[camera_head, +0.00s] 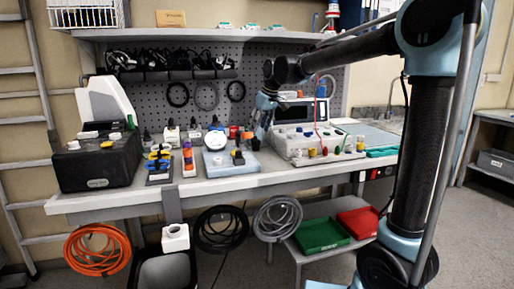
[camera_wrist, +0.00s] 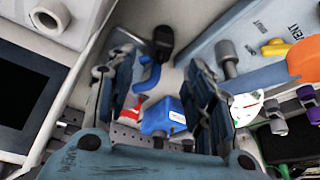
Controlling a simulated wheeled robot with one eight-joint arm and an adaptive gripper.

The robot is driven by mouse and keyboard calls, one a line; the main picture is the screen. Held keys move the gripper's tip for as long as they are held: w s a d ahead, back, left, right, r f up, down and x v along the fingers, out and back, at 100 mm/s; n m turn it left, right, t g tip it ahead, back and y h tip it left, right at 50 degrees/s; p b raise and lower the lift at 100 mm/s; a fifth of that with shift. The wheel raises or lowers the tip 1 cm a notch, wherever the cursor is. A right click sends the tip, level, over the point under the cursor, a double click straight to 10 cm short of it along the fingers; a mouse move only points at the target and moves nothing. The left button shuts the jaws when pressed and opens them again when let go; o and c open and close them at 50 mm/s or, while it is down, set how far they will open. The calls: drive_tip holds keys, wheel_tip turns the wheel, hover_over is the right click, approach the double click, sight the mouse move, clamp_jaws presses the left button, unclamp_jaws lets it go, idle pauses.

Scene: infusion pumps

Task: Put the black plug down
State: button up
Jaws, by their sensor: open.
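In the wrist view, a black plug (camera_wrist: 163,42) rests on the pale tabletop, just beyond and between my fingertips. A bent blue piece (camera_wrist: 148,78) adjoins it; I cannot tell whether they are joined. My gripper (camera_wrist: 160,75) is open, its dark fingers on either side of the plug and apart from it. A blue block (camera_wrist: 163,116) with a white label shows between the fingers. In the head view my gripper (camera_head: 264,122) points down over the bench, between the light-blue board (camera_head: 253,166) and the white device; the plug cannot be made out there.
The white device (camera_head: 290,142) with its screen stands close on the right. The light-blue board carries several small pieces, and an orange cap (camera_wrist: 304,60) is near it. A black box (camera_head: 98,165) stands at the left. Green (camera_head: 322,235) and red (camera_head: 360,222) trays sit below.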

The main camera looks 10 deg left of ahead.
sight(256, 143)
drive_tip(key=shift+x, duration=3.05)
drive_tip(key=shift+d, duration=0.15)
drive_tip(key=shift+c, duration=0.5)
clamp_jaws()
